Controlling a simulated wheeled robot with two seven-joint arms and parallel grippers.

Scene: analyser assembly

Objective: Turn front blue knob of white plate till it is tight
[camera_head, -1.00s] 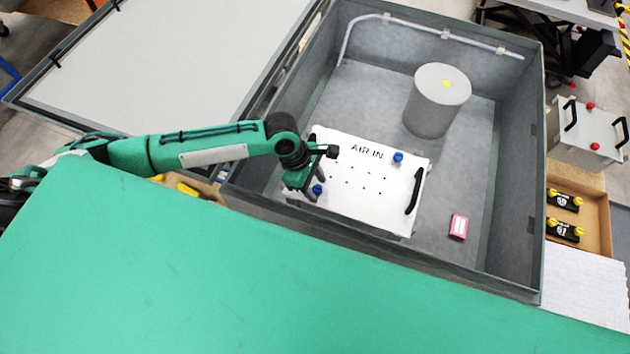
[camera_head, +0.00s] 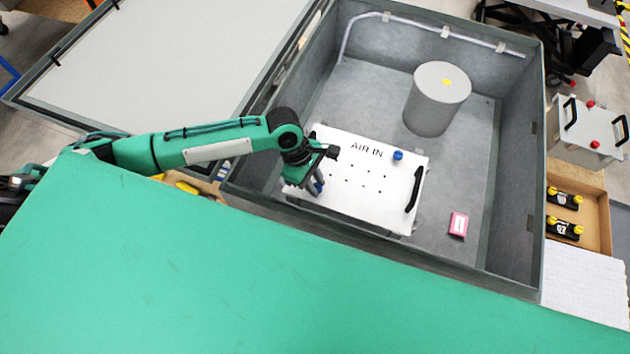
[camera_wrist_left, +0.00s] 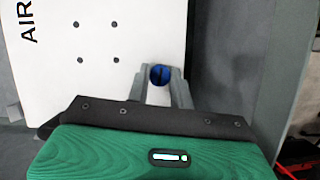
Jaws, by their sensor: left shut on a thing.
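The white plate (camera_head: 352,186) marked "AIR IN" sits inside the grey open box, with a black handle (camera_head: 415,189) at its right end. The front blue knob (camera_wrist_left: 160,75) is between the fingertips of my left gripper (camera_wrist_left: 160,77) in the left wrist view. In the head view the gripper (camera_head: 317,186) comes down over the plate's left front corner and mostly covers that knob. The left gripper is shut on the knob. The other blue knob (camera_head: 398,155) stands free near the plate's back right. My right gripper is not in view.
The grey box walls (camera_head: 515,160) rise around the plate. A grey cylinder (camera_head: 436,100) stands behind it, and a small pink box (camera_head: 458,224) lies to its right. A green surface (camera_head: 200,270) fills the foreground.

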